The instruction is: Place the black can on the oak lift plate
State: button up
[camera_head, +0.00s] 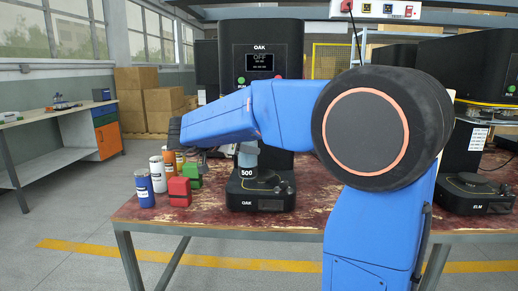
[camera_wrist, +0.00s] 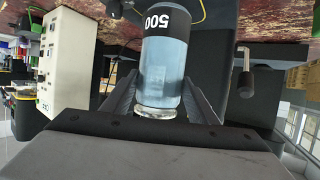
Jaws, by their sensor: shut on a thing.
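A grey-blue can with a black band marked 500 (camera_head: 247,158) is upright, just over the round plate of the seamer marked OAK (camera_head: 262,203). I cannot tell whether its base touches that plate. In the wrist view the same can (camera_wrist: 163,70) appears upside down, between the two fingers of my gripper (camera_wrist: 160,85), which is shut on it. In the head view my blue arm hides the gripper's fingers and part of the seamer. I see no fully black can.
Left of the seamer on the worn red bench (camera_head: 215,214) stand a blue can (camera_head: 145,190), a white can (camera_head: 158,174), a red block-like thing (camera_head: 179,192) and a green one (camera_head: 193,178). The seamer's black OAK head (camera_head: 261,62) rises behind. An ELM seamer (camera_head: 474,198) stands right.

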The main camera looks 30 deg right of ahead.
jog(key=r+x, duration=0.1)
jog(key=x, duration=0.7)
jog(key=shift+w+d+r, duration=0.15)
jog(key=shift+d+r, duration=0.2)
jog(key=o, duration=1.6)
jog(key=shift+f, duration=0.15)
jog(key=shift+o, duration=0.2)
jog(key=v, duration=1.2)
